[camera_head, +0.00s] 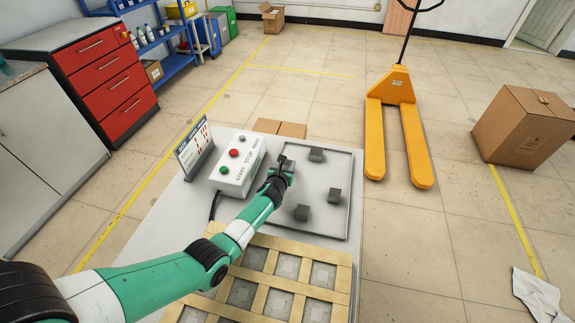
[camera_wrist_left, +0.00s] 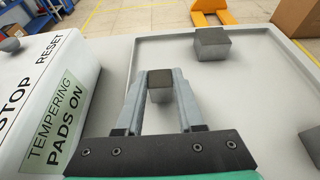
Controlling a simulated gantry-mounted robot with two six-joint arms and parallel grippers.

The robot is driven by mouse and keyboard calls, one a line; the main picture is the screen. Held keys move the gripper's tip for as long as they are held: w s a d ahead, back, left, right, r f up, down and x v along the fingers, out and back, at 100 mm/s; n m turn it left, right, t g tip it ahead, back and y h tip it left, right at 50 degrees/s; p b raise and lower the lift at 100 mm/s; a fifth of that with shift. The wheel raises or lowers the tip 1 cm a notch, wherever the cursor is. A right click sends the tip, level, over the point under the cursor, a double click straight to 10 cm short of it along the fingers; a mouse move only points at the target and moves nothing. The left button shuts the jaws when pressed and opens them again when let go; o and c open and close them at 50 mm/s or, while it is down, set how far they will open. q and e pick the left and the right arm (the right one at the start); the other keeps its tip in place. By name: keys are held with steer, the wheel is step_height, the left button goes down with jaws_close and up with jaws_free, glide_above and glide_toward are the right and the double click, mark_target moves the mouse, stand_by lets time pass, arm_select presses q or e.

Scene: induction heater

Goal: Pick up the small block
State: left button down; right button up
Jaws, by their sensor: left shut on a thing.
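My left gripper (camera_head: 283,167) reaches over the left part of a grey tray (camera_head: 343,222). In the left wrist view its two fingers (camera_wrist_left: 160,90) are shut on a small dark grey block (camera_wrist_left: 160,78), which sits between the fingertips. I cannot tell whether this block touches the tray. Other small grey blocks stand on the tray: one at the back (camera_head: 316,154), one at the right (camera_head: 335,195) and one nearer the front (camera_head: 302,212). The back one also shows ahead in the left wrist view (camera_wrist_left: 212,43). My right gripper is not in view.
A white control box (camera_head: 238,165) with coloured buttons stands close to the left of my gripper, with a sign panel (camera_head: 194,150) beside it. A wooden grid (camera_head: 262,280) with grey squares lies in front. A yellow pallet jack (camera_head: 398,110) stands beyond the table.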

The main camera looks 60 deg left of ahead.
arm_select(q)
step_height(320, 180, up, 4)
steer(key=p, duration=0.3)
steer(key=shift+s+f, duration=0.1)
steer(key=shift+f, duration=0.05)
steer(key=s+d+r+p, duration=0.4)
steer(key=s+r+p, duration=0.4)
steer(key=s+p, duration=0.4)
steer(key=shift+s+r, duration=0.3)
steer(key=shift+s, duration=0.3)
steer(key=shift+n+g, duration=0.3)
